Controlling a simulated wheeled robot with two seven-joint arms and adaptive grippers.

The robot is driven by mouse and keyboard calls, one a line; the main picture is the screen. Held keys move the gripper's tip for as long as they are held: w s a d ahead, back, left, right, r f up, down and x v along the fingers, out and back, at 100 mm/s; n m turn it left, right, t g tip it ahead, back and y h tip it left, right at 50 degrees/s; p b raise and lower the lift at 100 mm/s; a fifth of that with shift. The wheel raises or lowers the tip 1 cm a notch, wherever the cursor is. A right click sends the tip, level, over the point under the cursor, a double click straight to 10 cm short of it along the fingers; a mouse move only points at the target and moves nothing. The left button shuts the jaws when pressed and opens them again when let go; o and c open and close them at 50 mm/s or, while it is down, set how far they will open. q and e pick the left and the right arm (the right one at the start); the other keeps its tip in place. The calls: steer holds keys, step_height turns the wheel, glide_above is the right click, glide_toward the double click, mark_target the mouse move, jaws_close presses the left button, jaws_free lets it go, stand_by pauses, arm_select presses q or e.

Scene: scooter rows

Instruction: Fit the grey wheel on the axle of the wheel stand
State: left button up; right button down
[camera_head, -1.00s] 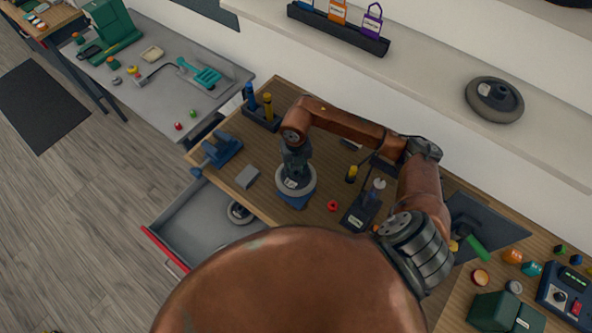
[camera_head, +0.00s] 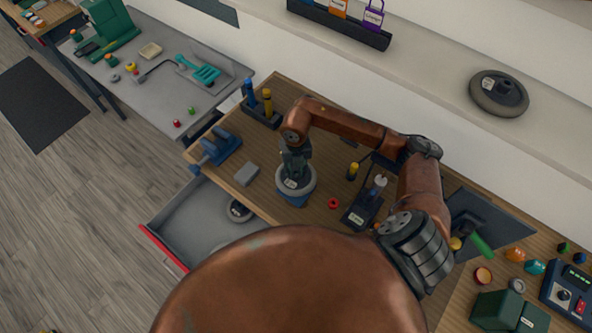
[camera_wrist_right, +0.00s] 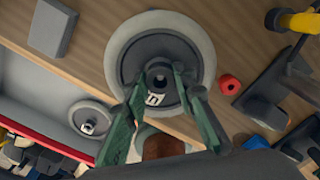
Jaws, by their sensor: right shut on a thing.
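The grey wheel (camera_head: 307,183) has a pale grey tyre, a dark hub and a white label. My right gripper (camera_head: 294,172) is shut on its hub from above. In the right wrist view the wheel (camera_wrist_right: 151,45) lies nearly face-on, with the green fingers (camera_wrist_right: 160,82) at the hub on both sides of its central hole. A blue block (camera_head: 294,201), which looks like the base of the wheel stand, shows under the wheel's near edge. The axle is hidden, so I cannot tell whether the wheel is around it. My left gripper is out of view.
A black device (camera_head: 359,214) and a red ring (camera_head: 334,203) are right of the wheel. A grey block (camera_head: 247,173) and a blue vise (camera_head: 218,148) are left. Another wheel (camera_head: 238,211) lies in the open drawer (camera_head: 190,222); one more (camera_head: 499,91) is on the shelf.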

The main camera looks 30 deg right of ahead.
mark_target(296, 174)
steer(key=shift+f+b, duration=1.35)
steer(key=shift+f, duration=0.4)
steer(key=c, duration=1.5)
jaws_free()
